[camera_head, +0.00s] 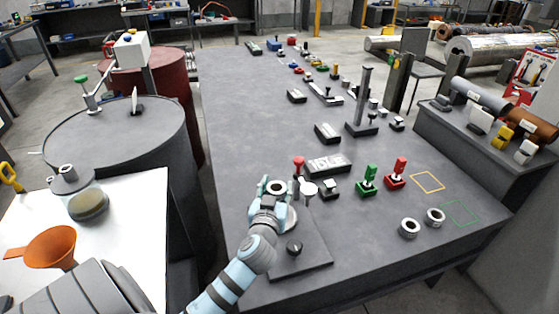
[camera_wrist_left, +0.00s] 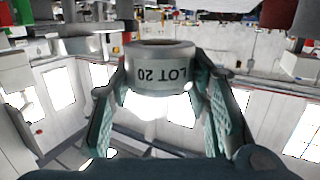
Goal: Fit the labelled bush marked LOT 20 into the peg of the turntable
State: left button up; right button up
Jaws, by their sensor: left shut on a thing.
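A pale grey ring-shaped bush (camera_head: 277,187) is between the fingertips of my left gripper (camera_head: 266,189). In the left wrist view, the bush (camera_wrist_left: 160,67) has LOT 20 on its side, and the left gripper's (camera_wrist_left: 160,85) two teal fingers press on it from either side. Its open top faces up in the head view. The turntable (camera_head: 290,220) is a round disc on a dark base plate, partly hidden behind my gripper and wrist. I cannot make out its peg, nor whether the bush touches it. My right gripper is in neither view.
Two loose bushes (camera_head: 409,228) stand on the table's right. A dark block with white markings (camera_head: 328,165), a green clamp (camera_head: 369,180) and a red clamp (camera_head: 396,174) stand beyond the turntable. A dark barrel (camera_head: 120,140) and a white table (camera_head: 130,230) are left. The table's far-left surface is clear.

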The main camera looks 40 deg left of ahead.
aim_at(279, 200)
pick_arm(q)
jog(key=shift+w+a+r+p, duration=0.1)
jog(key=shift+w+r+p, duration=0.3)
jog(key=shift+r+p, duration=0.2)
jog(key=shift+w+f, duration=0.5)
jog(key=shift+f, duration=0.2)
jog(key=shift+s+r+p, duration=0.2)
jog(key=shift+p, duration=0.1)
jog(key=shift+f+b, duration=1.6)
jog(key=shift+f, duration=1.45)
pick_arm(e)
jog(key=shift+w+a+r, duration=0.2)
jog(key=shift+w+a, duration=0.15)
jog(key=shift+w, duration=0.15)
pick_arm(q)
jog(key=shift+r, duration=0.1)
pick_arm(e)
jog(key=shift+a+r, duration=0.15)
